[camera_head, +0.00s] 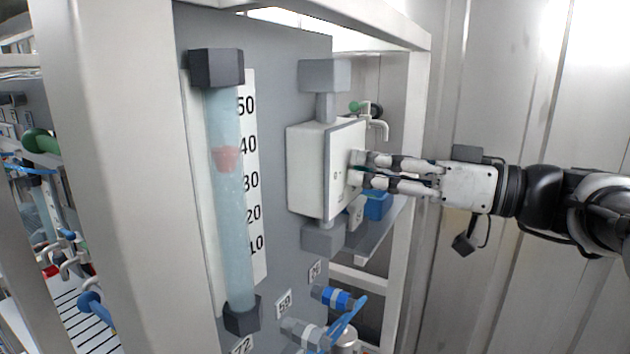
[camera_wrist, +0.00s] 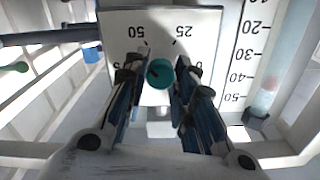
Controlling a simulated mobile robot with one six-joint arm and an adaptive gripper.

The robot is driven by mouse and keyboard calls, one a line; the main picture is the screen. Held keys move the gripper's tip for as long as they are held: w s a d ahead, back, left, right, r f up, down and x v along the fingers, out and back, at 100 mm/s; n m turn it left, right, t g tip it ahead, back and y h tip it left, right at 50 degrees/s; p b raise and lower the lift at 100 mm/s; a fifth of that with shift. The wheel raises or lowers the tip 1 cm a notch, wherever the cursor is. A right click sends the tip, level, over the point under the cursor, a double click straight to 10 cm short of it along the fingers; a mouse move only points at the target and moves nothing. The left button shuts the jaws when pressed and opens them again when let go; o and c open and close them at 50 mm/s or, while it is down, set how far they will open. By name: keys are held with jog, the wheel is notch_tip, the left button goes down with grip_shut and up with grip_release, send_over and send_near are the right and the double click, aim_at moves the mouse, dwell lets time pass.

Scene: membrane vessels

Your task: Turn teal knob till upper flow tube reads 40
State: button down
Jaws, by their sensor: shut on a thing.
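The teal knob (camera_wrist: 160,73) sits on a white box with a printed dial (camera_wrist: 187,22), upside down in the wrist view. My gripper (camera_wrist: 158,80) is shut on the knob, one finger on each side. In the head view my gripper (camera_head: 354,169) meets the right face of the white box (camera_head: 312,170), and its fingers hide the knob. A clear, pale blue flow tube (camera_head: 232,215) stands on the grey panel to the left. Its red float (camera_head: 226,158) is a little below the 40 label on the scale (camera_head: 250,195). The tube also shows at the wrist view's right edge.
A white frame post (camera_head: 105,150) stands left of the tube. Blue fittings (camera_head: 335,298) and tubing lie below the box. A small tap with a green handle (camera_head: 356,106) is behind the box. The space around my arm on the right is clear up to the metal wall (camera_head: 560,90).

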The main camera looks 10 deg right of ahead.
jog(key=c, duration=1.3)
grip_release()
jog(key=shift+c, duration=0.2)
jog(key=v, duration=1.2)
